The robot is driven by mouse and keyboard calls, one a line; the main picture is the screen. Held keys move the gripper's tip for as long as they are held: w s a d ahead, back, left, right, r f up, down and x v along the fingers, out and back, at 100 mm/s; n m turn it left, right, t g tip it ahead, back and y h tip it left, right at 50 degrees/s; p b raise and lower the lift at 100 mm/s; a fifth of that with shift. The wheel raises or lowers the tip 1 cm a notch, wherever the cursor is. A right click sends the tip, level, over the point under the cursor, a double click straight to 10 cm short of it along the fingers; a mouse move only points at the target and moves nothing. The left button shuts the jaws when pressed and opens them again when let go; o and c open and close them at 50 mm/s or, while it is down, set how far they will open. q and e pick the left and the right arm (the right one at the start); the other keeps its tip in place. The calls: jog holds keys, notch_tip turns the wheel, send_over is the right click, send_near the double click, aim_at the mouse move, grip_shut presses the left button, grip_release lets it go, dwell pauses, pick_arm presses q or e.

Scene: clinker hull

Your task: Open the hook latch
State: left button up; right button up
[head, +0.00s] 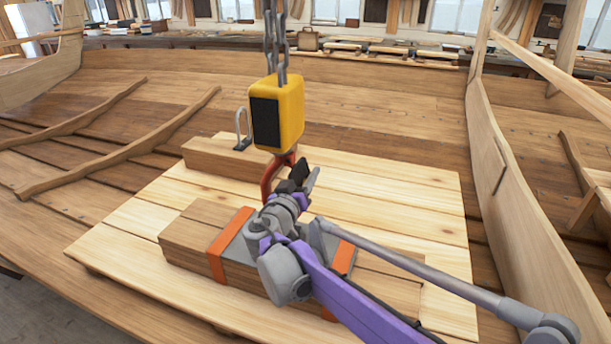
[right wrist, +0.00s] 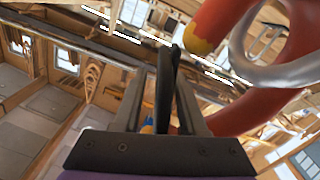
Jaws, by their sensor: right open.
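A red-orange hook (head: 268,180) hangs under a yellow hoist block (head: 289,112) with a black side panel. My right gripper (head: 305,178) is close beside the hook, on its right in the head view, and partly covers it. My left gripper is out of view.
A chain (head: 275,40) holds the block from above. Below lies a plank platform (head: 390,205) with a strapped timber stack (head: 190,245) under my right arm. A wooden block (head: 215,157) with a metal loop (head: 240,128) lies behind. A hull side (head: 520,210) rises at the right.

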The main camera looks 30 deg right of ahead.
grip_shut()
dwell(1.4)
